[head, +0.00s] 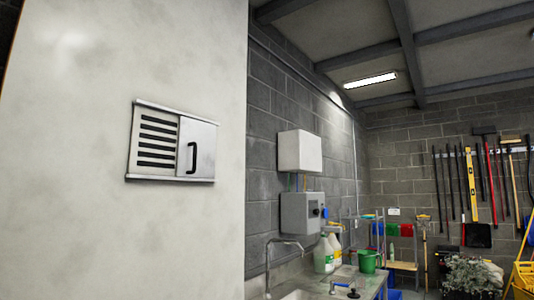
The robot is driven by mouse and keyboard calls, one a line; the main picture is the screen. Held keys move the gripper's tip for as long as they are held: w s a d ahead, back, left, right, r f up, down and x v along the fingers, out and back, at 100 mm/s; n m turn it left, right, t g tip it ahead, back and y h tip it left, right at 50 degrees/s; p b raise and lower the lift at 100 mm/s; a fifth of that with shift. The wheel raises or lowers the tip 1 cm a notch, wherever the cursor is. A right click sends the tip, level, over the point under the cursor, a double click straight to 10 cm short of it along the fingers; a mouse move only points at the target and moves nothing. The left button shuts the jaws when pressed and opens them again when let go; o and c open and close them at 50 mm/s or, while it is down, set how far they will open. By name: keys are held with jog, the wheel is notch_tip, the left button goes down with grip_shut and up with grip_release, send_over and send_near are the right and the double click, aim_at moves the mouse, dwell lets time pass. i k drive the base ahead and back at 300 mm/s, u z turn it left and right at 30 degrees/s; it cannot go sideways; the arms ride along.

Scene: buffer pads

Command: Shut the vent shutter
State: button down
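The vent shutter (196,148) is a plain metal panel with a black upright handle (192,158). It sits at the right side of a metal vent frame (171,106) on a pale wall panel, in the left part of the head view. The slotted grille (157,141) with several dark slots shows uncovered to the left of the shutter. Rails run along the frame's top and bottom edges. My gripper is not in view.
The pale wall (80,230) around the vent is bare. To the right are a sink tap (270,256), bottles (324,254), a green bucket (368,262) and grey wall boxes (302,213). Tools hang on the far block wall.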

aim_at(196, 149)
jog(key=z, duration=0.7)
jog(key=i, duration=1.55)
jog(key=u, duration=0.8)
jog(key=i, duration=0.85)
jog(key=u, duration=0.85)
